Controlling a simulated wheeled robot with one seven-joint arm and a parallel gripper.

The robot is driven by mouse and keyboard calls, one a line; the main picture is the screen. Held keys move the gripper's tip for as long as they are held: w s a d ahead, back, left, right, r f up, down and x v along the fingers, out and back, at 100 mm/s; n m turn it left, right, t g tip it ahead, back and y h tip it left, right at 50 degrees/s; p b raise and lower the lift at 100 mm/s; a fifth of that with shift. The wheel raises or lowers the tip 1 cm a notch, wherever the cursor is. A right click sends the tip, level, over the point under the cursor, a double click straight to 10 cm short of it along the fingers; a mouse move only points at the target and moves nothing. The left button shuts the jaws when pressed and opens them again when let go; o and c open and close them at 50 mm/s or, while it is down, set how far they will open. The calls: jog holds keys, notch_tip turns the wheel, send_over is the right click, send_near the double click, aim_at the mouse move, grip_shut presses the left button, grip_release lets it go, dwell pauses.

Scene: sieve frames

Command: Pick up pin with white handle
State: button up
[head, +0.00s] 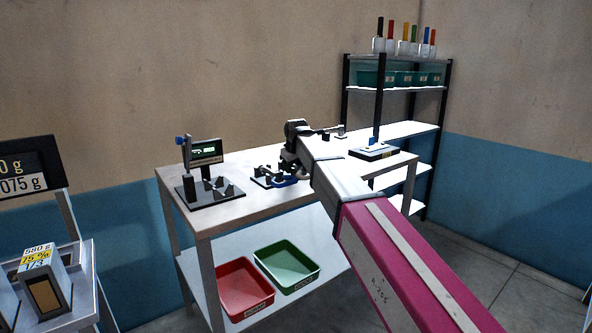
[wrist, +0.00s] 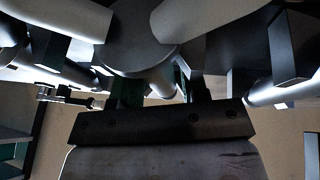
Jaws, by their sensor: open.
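My gripper (head: 291,168) is over the middle of the workbench, at the far end of my arm. It is beside a dark fixture (head: 262,180) with a blue part, and the arm hides some of that area. In the wrist view my gripper (wrist: 163,92) is open. Large pale cylinders and a round grey part (wrist: 140,45) fill the top of that view, very close. A small pale rod (wrist: 165,82) shows between the dark finger parts. I cannot tell whether it is the white-handled pin, and I cannot pick that pin out in the head view.
The workbench (head: 240,217) carries a tester with a green display (head: 206,152) at left and a small device (head: 374,152) at right. A red tray (head: 246,314) and a green tray (head: 288,290) are on the lower shelf. A rack (head: 447,125) stands behind, with coloured-handled items on top.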

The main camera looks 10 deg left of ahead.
grip_shut()
jog(key=shift+r, duration=0.1)
